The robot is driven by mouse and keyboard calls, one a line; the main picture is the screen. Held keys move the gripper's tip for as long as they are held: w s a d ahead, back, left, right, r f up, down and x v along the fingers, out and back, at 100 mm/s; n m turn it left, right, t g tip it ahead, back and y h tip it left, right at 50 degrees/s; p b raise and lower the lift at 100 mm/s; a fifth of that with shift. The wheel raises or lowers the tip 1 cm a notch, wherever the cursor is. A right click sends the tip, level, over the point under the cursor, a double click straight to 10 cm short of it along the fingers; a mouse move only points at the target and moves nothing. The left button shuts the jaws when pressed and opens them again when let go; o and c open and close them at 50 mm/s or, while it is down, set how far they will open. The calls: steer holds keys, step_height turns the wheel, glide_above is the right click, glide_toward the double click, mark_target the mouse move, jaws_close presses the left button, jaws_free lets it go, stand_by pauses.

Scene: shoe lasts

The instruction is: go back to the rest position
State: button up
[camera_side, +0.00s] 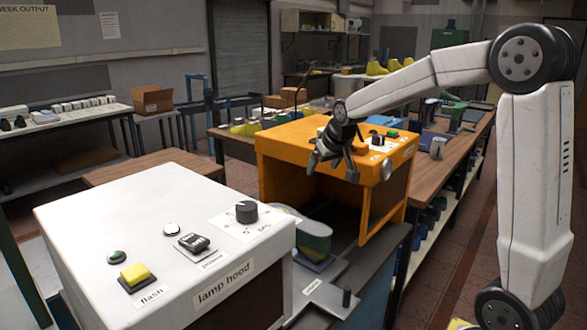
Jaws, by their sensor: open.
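My gripper (332,165) is open and empty. It hangs in the air in front of the orange machine (283,140), with its fingers apart and pointing down. My white arm reaches in from the right side of the view. I cannot tell how far the fingers are from the orange casing.
A white box labelled "lamp hood" (110,225) with a yellow button (135,274) and a black knob (246,212) fills the front left. A green and grey piece (314,236) sits between the two machines. A wooden bench (440,165) runs along the right.

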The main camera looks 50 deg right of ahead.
steer(key=s+a+f+n+g+y, duration=0.2)
steer(key=s+a+f+n+g, duration=0.1)
steer(key=s+a+f, duration=1.2)
steer(key=s+a+n, duration=0.1)
steer(key=a, duration=0.2)
steer(key=shift+s+f, duration=0.3)
steer(key=shift+f, duration=0.1)
steer(key=shift+w+d+r, duration=0.1)
steer(key=shift+w, duration=0.05)
